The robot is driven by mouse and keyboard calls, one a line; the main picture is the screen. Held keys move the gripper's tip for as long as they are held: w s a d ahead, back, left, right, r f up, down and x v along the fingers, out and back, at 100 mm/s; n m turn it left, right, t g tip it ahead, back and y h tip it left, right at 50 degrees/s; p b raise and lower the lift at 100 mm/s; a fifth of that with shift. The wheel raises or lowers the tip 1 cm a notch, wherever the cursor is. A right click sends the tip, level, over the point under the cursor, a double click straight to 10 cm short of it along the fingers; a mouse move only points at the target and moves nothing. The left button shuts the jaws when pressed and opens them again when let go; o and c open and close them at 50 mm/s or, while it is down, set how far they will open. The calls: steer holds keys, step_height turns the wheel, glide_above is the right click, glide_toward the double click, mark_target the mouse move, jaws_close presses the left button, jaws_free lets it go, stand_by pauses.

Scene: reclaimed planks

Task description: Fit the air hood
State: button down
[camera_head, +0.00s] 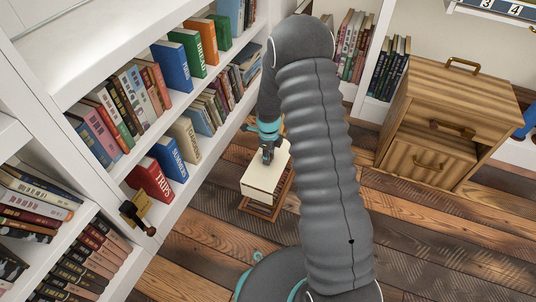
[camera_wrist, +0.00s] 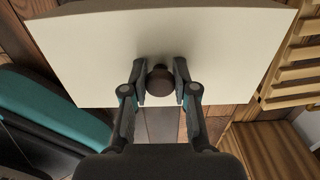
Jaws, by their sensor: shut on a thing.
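My gripper (camera_head: 268,152) is low in the middle of the head view, over a cream box-like piece (camera_head: 262,184), which I take to be the air hood. In the wrist view the fingers of my gripper (camera_wrist: 160,80) are shut on a dark round knob on the cream piece (camera_wrist: 215,45). A reddish-brown wooden frame (camera_head: 262,211) shows under and around the cream piece in the head view. I cannot tell whether the cream piece touches this frame. My arm hides part of the area to the right of it.
A white bookcase (camera_head: 185,222) full of books stands close on the left, with a brass-and-dark fitting (camera_head: 137,213) on its edge. A striped wooden cabinet (camera_head: 450,105) stands at the right. Light wooden slats (camera_wrist: 290,75) show at the right of the wrist view. The plank floor (camera_head: 420,235) is clear at front right.

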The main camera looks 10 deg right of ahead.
steer(key=shift+f+b, duration=1.25)
steer(key=shift+f, duration=3.05)
steer(key=c, duration=0.8)
jaws_free()
step_height(320, 180, up, 12)
steer(key=shift+r, duration=0.1)
